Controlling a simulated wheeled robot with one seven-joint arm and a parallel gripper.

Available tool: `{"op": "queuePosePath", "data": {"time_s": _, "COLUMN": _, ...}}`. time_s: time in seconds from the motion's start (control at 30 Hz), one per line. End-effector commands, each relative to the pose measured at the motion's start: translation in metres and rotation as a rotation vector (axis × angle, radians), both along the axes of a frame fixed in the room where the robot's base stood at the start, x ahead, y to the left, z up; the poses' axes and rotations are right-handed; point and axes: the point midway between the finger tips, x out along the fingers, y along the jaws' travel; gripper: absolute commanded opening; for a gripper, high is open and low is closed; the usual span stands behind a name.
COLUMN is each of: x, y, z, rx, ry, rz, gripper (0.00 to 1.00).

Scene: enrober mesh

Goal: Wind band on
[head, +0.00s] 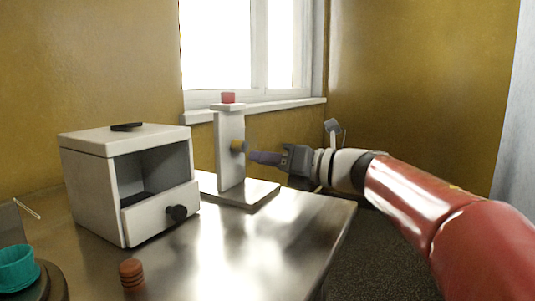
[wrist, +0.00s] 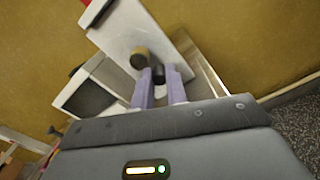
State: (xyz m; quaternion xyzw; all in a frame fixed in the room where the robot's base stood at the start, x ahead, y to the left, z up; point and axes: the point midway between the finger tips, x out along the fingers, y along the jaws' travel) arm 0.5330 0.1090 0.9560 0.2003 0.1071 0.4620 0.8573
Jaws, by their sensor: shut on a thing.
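A white upright post (head: 230,150) stands on a flat white base (head: 240,192) on the metal table. A brass-coloured round hub (head: 238,146) sticks out of its right face, and it also shows in the wrist view (wrist: 140,58). My gripper (head: 254,156) reaches in from the right, beside the hub. In the wrist view its two purple fingers (wrist: 159,84) are shut on a small dark knob (wrist: 158,72) close to the hub. Whether the knob joins the hub is hard to see. I cannot make out a band.
A white box (head: 90,190) with an open front and a drawer with a black knob (head: 177,213) stands left. A brown ribbed cylinder (head: 131,274) and a teal cup (head: 18,268) are near the front. The table's right edge is close.

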Motion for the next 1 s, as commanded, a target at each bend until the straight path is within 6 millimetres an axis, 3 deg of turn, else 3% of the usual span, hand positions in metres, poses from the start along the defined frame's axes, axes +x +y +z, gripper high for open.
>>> {"op": "queuePosePath", "data": {"time_s": 1.0, "x": -0.022, "y": 0.013, "z": 0.000, "rx": 0.535, "ry": 0.803, "rz": -0.003, "gripper": 0.00}}
